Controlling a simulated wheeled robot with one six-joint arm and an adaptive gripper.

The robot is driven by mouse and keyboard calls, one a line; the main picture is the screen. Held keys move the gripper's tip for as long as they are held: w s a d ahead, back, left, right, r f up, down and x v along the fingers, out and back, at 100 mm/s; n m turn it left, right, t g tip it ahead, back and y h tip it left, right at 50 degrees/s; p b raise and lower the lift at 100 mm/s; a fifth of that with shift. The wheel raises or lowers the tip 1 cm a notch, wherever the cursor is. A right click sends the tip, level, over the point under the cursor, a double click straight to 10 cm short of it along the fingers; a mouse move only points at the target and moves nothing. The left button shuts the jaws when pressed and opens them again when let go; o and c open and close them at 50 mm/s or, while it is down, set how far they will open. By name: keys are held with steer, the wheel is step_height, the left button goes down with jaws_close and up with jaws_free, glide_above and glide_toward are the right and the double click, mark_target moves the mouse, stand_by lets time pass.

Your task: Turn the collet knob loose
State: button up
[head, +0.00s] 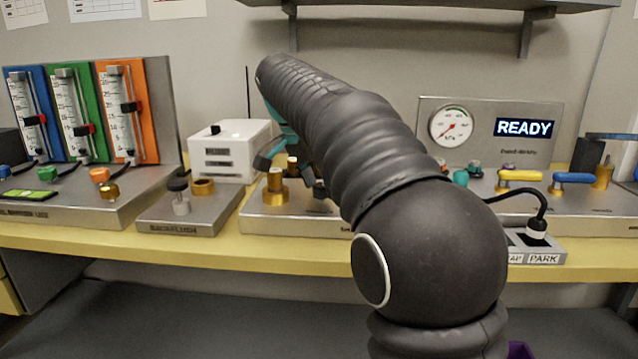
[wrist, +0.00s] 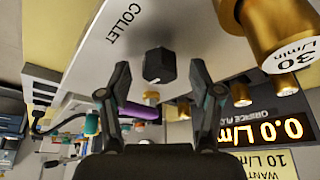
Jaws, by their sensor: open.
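The collet knob (wrist: 158,66) is a black faceted knob on a pale metal panel, beside the printed word COLLET. It shows upside down in the wrist view. My gripper (wrist: 159,78) is open, with one dark finger on each side of the knob in the picture and a clear gap to each. I cannot tell how far the fingertips are from the panel.
Brass fittings (wrist: 275,30) stand close to the right in the wrist view, near a lit flow display (wrist: 262,131). A purple cylinder (wrist: 143,111) shows beyond the fingers. In the head view, a white box (head: 230,155) stands left of my gripper. A shelf (head: 430,5) hangs above.

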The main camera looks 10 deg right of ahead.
steer(key=c, duration=1.1)
steer(key=shift+c, duration=0.2)
